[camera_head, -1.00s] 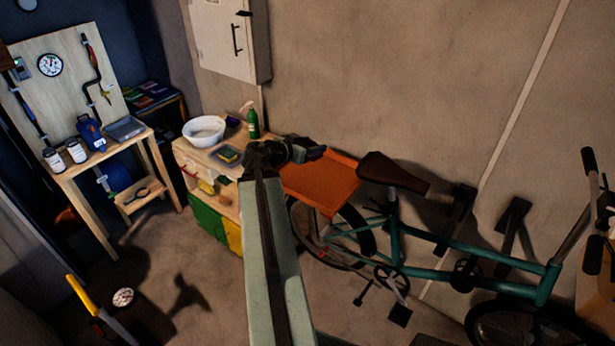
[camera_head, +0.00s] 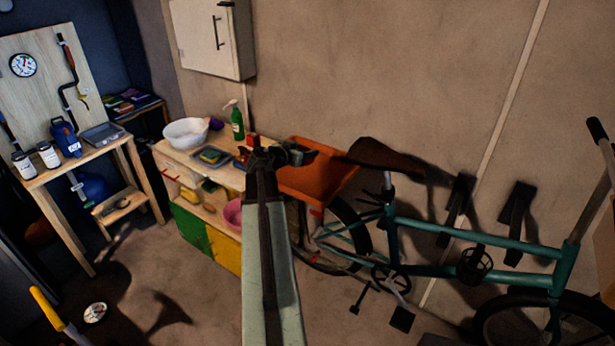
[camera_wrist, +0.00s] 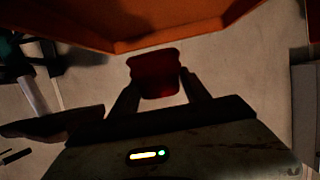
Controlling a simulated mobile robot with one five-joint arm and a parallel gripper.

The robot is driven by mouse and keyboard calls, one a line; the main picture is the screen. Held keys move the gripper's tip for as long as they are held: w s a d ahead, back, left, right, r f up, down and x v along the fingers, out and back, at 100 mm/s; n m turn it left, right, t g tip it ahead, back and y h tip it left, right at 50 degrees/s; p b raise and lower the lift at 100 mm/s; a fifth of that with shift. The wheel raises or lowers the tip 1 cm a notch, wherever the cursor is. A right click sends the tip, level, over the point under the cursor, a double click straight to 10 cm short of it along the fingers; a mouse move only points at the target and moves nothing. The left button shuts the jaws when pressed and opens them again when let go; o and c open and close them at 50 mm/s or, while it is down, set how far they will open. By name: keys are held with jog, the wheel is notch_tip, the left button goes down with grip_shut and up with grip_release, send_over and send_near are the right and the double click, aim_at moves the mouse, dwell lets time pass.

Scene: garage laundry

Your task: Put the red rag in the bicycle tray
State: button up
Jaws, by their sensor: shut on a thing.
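My gripper (camera_wrist: 156,85) is shut on the red rag (camera_wrist: 155,76), which shows dark red between the two fingers in the wrist view. The orange bicycle tray (camera_wrist: 180,22) fills the top of that view, and the rag appears just short of its near rim, against the floor. In the head view, my gripper (camera_head: 302,155) overlaps the upper left part of the orange tray (camera_head: 322,182), behind the bicycle saddle. The rag cannot be made out there. Height between rag and tray rim is hard to tell.
The teal bicycle (camera_head: 470,240) stands along the wall, its brown saddle (camera_head: 385,157) right beside the tray. A wooden bench (camera_head: 185,158) to the left holds a white basin (camera_head: 186,132), a green spray bottle (camera_head: 237,122) and small trays. A wall cabinet (camera_head: 212,40) hangs above.

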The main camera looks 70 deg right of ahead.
notch_tip(320, 180, down, 10)
jog(key=b, duration=0.8)
jog(key=shift+r+b, duration=0.15)
jog(key=shift+b, duration=0.25)
jog(key=shift+r, duration=0.2)
jog(key=shift+f, duration=0.15)
jog(key=o, duration=1.4)
jog(key=shift+c, duration=0.2)
jog(key=shift+r, duration=0.25)
jog(key=p+v, duration=0.4)
jog(key=v, duration=0.8)
